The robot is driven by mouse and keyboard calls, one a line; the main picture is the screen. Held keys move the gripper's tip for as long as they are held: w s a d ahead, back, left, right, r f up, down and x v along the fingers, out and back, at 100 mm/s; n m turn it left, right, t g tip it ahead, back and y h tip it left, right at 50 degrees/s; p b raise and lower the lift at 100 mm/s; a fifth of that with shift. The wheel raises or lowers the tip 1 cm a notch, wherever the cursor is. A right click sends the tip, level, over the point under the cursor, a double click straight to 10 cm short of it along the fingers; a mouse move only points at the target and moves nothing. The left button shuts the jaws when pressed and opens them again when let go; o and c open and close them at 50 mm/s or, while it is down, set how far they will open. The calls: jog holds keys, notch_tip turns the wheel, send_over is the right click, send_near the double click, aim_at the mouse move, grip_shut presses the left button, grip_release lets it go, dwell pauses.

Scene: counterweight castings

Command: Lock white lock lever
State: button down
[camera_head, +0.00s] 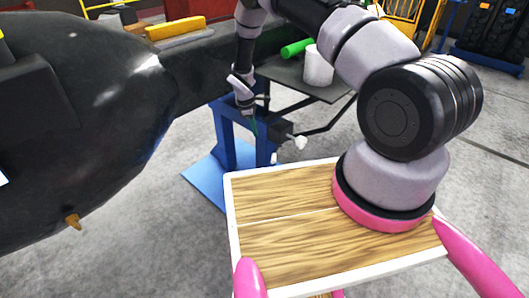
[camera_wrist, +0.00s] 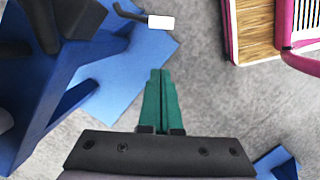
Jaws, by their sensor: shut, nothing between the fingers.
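A white lever end (camera_wrist: 160,22) sits on a bent black rod at the top of the wrist view, ahead of my fingertips and apart from them. In the head view, a white knob (camera_head: 300,143) shows beside a black block on the blue stand (camera_head: 228,137). I cannot tell whether this is the same white piece. My gripper (camera_head: 254,130) hangs beside the stand, just left of the black block. In the wrist view, its green fingers (camera_wrist: 160,75) are together and empty.
A grey shelf (camera_head: 290,78) with a white cylinder (camera_head: 318,66) and a green cylinder (camera_head: 297,48) is behind the gripper. A large black casting (camera_head: 80,110) fills the left. Blue stand parts (camera_wrist: 50,90) lie close left in the wrist view.

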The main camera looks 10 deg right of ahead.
jog(key=shift+a+f, duration=0.1)
jog(key=shift+f, duration=0.35)
send_near(274, 158)
jog(key=w+a+f, duration=0.2)
jog(key=a+f, duration=0.2)
jog(key=f, duration=0.1)
jog(key=d+f, duration=0.1)
jog(key=s+d+f, duration=0.1)
jog(key=d, duration=0.1)
jog(key=shift+d+f, duration=0.15)
jog(key=shift+f, duration=0.05)
jog(key=shift+s, duration=0.1)
